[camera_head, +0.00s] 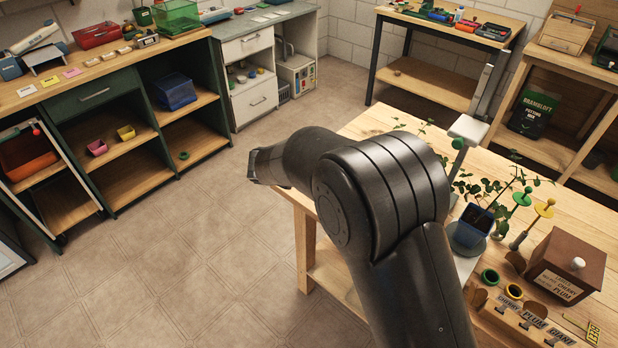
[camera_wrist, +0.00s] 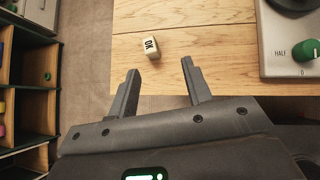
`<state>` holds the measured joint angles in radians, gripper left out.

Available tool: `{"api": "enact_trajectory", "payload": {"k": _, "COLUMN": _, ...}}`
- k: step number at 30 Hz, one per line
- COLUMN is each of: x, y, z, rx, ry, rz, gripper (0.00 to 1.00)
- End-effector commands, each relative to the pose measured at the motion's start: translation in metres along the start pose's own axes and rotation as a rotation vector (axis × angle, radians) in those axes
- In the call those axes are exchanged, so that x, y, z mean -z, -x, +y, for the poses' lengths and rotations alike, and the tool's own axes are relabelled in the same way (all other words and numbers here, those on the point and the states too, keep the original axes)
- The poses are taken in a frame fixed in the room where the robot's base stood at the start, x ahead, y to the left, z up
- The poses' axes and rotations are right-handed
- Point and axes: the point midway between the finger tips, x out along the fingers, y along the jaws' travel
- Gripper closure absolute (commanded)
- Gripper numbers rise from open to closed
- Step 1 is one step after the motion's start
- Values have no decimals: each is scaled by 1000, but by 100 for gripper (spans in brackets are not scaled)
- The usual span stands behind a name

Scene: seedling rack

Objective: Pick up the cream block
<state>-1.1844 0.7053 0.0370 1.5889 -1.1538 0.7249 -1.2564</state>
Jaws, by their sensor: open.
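The cream block (camera_wrist: 151,47) is a small cube with dark lettering on one face. In the wrist view it sits on the wooden tabletop (camera_wrist: 215,50), close to the table's edge. My gripper (camera_wrist: 160,69) is open, its two fingers apart and nothing between them. The block lies just beyond the fingertips, a little left of midway between them, and does not touch either finger. In the head view I cannot make out the block, and my dark arm covers much of the table's left part; its fingers do not show clearly there.
In the wrist view, a grey device with a green knob (camera_wrist: 305,50) stands right of the block. The head view shows a potted plant (camera_head: 470,222), a brown box (camera_head: 567,262) and two small rings on the table's right. Open floor (camera_head: 190,255) lies left of the table.

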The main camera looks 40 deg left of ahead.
Motion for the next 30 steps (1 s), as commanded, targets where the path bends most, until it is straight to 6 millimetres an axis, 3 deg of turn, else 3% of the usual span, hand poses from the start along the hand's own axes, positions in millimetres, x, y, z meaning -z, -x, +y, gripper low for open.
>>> {"api": "enact_trajectory", "payload": {"k": 6, "x": 11, "y": -18, "z": 13, "rx": -12, "ry": 52, "rz": -5, "gripper": 55}}
{"api": "enact_trajectory", "payload": {"k": 12, "x": 10, "y": -48, "z": 13, "rx": -13, "ry": 49, "rz": -6, "gripper": 55}}
{"api": "enact_trajectory", "payload": {"k": 19, "x": 8, "y": -64, "z": 14, "rx": -13, "ry": 47, "rz": -6, "gripper": 55}}
{"api": "enact_trajectory", "payload": {"k": 30, "x": 4, "y": -108, "z": 19, "rx": -13, "ry": 47, "rz": -5, "gripper": 55}}
